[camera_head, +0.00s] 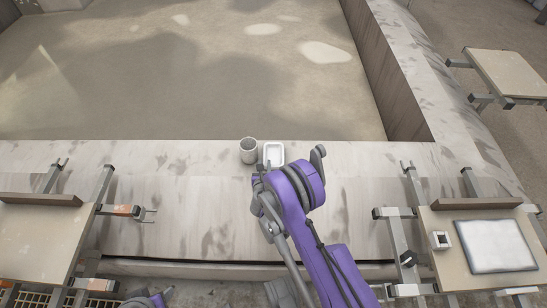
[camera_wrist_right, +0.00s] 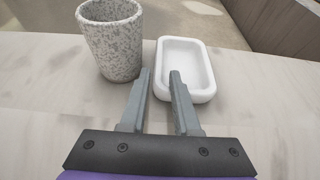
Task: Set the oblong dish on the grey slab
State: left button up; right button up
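The oblong dish (camera_head: 273,152) is a white, shallow rectangular tray with rounded corners, upright on the pale stained ledge; it also shows in the right wrist view (camera_wrist_right: 190,65). My right gripper (camera_wrist_right: 160,75) is open and empty at its near side. In the right wrist view the dish's left wall lies between the two fingertips, with the right finger overlapping the dish; I cannot tell whether they touch. The slab (camera_head: 497,246), light grey to white with a darker edge, lies on the right-hand board.
A speckled grey cup (camera_wrist_right: 110,40) stands close left of the dish, a small gap between them. Wooden boards on metal arms stand left (camera_head: 40,240) and right. The ledge around is mostly clear.

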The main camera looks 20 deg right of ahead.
aim_at(264, 155)
jog(key=shift+r+b+x, duration=0.15)
jog(key=shift+b+x, duration=0.1)
jog(key=shift+x, duration=1.1)
jog(key=shift+r+b+x, duration=0.1)
jog(key=shift+b+x, duration=0.1)
jog(key=shift+x, duration=1.2)
jog(key=shift+w+a, duration=0.1)
jog(key=shift+a, duration=0.05)
grip_shut()
jog(key=shift+r, duration=0.1)
